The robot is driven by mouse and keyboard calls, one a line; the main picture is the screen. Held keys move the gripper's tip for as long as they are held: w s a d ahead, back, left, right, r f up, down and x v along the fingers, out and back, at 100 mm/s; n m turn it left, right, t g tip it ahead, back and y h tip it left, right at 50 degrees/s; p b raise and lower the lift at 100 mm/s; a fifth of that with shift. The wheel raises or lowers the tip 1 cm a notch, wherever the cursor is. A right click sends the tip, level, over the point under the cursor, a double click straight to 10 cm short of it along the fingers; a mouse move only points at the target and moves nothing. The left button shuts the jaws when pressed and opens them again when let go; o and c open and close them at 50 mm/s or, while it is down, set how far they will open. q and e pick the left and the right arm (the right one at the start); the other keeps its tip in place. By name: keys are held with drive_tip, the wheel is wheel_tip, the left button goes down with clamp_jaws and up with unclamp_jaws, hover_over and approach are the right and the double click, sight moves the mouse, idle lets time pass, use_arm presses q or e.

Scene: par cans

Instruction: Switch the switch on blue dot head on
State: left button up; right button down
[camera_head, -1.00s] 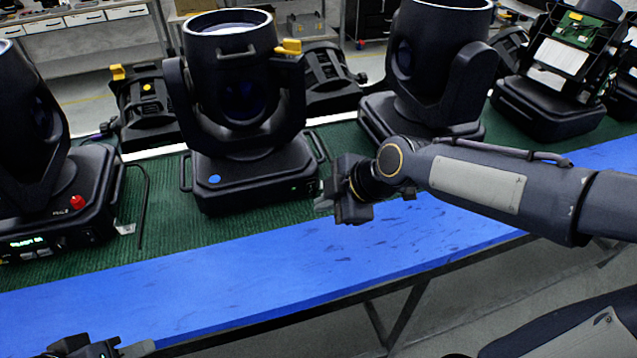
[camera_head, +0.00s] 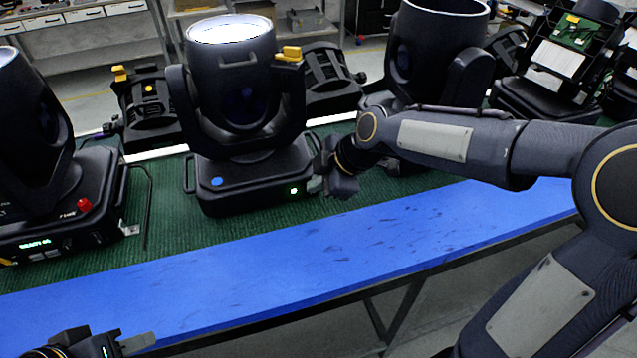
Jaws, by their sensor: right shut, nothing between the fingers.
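The blue dot head (camera_head: 232,110) stands upright on the green mat, with a blue dot (camera_head: 216,182) on the front of its base. A bright green light (camera_head: 293,190) shows at the front right of that base, and the top lens (camera_head: 228,30) is bright white. My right gripper (camera_head: 314,186) is shut and empty, its tip at the right front corner of the base, close beside the green light. I cannot tell whether it touches. My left gripper (camera_head: 138,343) is at the bottom left, partly cut off, far from the head; its jaw opening is unclear.
A dark head (camera_head: 440,50) stands behind my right arm, and an opened unit with a green board (camera_head: 578,32) at the far right. The blue table edge (camera_head: 300,245) in front is clear.

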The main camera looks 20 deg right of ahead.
drive_tip(key=shift+r+p, duration=0.35)
drive_tip(key=shift+r, duration=0.45)
drive_tip(key=shift+s, duration=0.1)
